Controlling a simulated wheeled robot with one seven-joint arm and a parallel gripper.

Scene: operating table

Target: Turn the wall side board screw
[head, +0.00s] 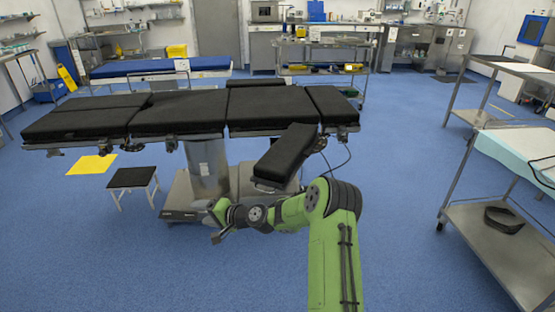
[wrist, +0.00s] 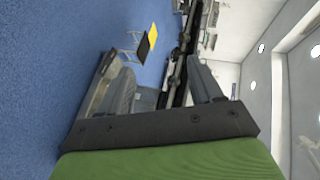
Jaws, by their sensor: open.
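The operating table (head: 180,110) has black pads on a steel column (head: 207,165) and stands ahead of me at the left. A black side board (head: 287,152) angles down from its near right side. Small dark clamp parts (head: 320,145) show at the board's upper right end. I cannot tell a screw apart among them, nor which one is the wall side screw. My gripper (head: 216,222) is low in front of the table base, left of and below the side board. In the wrist view my gripper (wrist: 165,84) has its two grey fingers wide apart with nothing between them.
A small black stool (head: 133,178) and a yellow mat (head: 92,165) lie left of the column. Steel trolleys (head: 480,235) stand at the right, one holding a dark object (head: 503,220). A blue-topped bed (head: 160,67) is behind. Blue floor between the table and trolleys is clear.

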